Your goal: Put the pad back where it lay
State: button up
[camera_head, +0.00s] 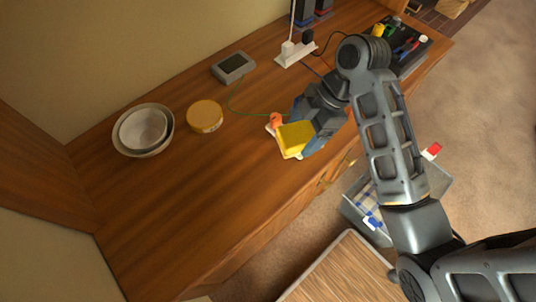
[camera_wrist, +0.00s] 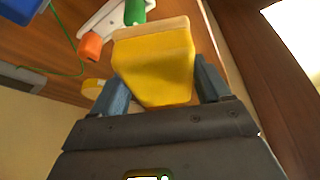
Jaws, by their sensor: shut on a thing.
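The pad is a yellow block (camera_head: 295,138) with a paler edge along one side. It is over the front part of the wooden desk in the head view and fills the middle of the wrist view (camera_wrist: 155,68). My gripper (camera_head: 303,134) is shut on the pad, with one blue-grey finger on each side of it in the wrist view (camera_wrist: 160,88). A white piece with an orange part (camera_head: 276,119) is just behind the pad; the wrist view also shows a green part on it (camera_wrist: 135,11). I cannot tell whether the pad touches the desk or this piece.
Nested bowls (camera_head: 144,131), a round yellow tin (camera_head: 205,116) and a grey device (camera_head: 233,66) stand along the desk's back left. A white power strip (camera_head: 296,52) and a dark tray of tools (camera_head: 403,66) are farther right. The desk's front left is clear. A grey crate (camera_head: 352,212) is below.

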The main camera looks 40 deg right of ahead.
aim_at(285, 129)
jog(key=shift+s+d+r, duration=0.15)
jog(key=shift+s+d, duration=0.7)
jog(key=shift+d, duration=0.15)
jog(key=shift+w+a+f+b, duration=0.25)
jog(key=shift+f+b, duration=0.15)
jog(key=shift+b, duration=0.2)
jog(key=w+a+f, duration=0.4)
jog(key=a, duration=0.1)
jog(key=w+a+f, duration=0.2)
jog(key=a, duration=0.1)
jog(key=shift+w+a+p, duration=0.1)
jog(key=shift+a+p, duration=0.05)
jog(key=shift+p, duration=0.15)
jog(key=shift+a+f+p, duration=0.1)
jog(key=shift+f+p, duration=0.2)
jog(key=shift+f, duration=1.75)
jog(key=shift+f, duration=0.1)
jog(key=o, duration=1)
jog(key=b+v, duration=0.1)
jog(key=v, duration=1.1)
